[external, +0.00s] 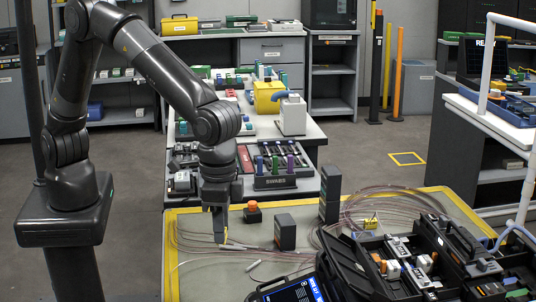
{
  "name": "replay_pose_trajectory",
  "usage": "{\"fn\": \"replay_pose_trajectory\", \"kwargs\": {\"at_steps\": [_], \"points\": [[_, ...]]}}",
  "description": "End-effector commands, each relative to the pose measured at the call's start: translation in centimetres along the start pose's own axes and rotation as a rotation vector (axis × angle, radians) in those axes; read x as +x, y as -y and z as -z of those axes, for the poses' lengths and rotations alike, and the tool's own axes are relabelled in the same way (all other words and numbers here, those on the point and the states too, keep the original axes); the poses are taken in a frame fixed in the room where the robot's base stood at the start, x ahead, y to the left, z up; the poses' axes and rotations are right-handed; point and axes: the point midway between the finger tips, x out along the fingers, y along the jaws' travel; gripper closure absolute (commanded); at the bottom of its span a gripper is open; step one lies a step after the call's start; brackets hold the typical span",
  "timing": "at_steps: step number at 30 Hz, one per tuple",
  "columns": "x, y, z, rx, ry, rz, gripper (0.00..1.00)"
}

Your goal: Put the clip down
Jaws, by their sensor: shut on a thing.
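My gripper (219,238) points straight down, low over the left part of the yellow-edged work mat (195,290). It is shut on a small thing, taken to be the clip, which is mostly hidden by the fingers. A small pale, slender piece (233,246) with a yellow speck shows at the right of the fingertips. I cannot tell whether it is the clip, or whether it touches the mat.
Thin fibre loops (400,203) spread over the mat. A dark box (285,232), an orange-topped block (253,212) and a pale stick (254,265) are right of the gripper. An open black case (345,268) fills the front right.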

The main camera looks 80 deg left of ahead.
Motion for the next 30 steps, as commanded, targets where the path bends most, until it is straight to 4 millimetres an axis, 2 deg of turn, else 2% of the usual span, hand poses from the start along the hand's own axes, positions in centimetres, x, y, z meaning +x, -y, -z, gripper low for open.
{"fn": "replay_pose_trajectory", "kwargs": {"at_steps": [3, 8, 14, 17, 21, 26, 30], "points": [[-2.1, 0.4, 0.3, -0.003, -0.001, 0.000, 0.91], [-1.8, 3.0, 2.2, -0.016, 0.001, 0.001, 0.91], [-1.8, 8.0, 5.2, -0.037, 0.001, 0.001, 0.91], [-1.8, 11.6, 7.0, -0.051, 0.001, 0.001, 0.91], [-1.8, 17.5, 9.4, -0.071, 0.001, 0.001, 0.91], [-1.8, 24.6, 11.3, -0.094, 0.000, 0.001, 0.91], [-1.8, 31.1, 12.2, -0.114, 0.001, 0.001, 0.91]]}}
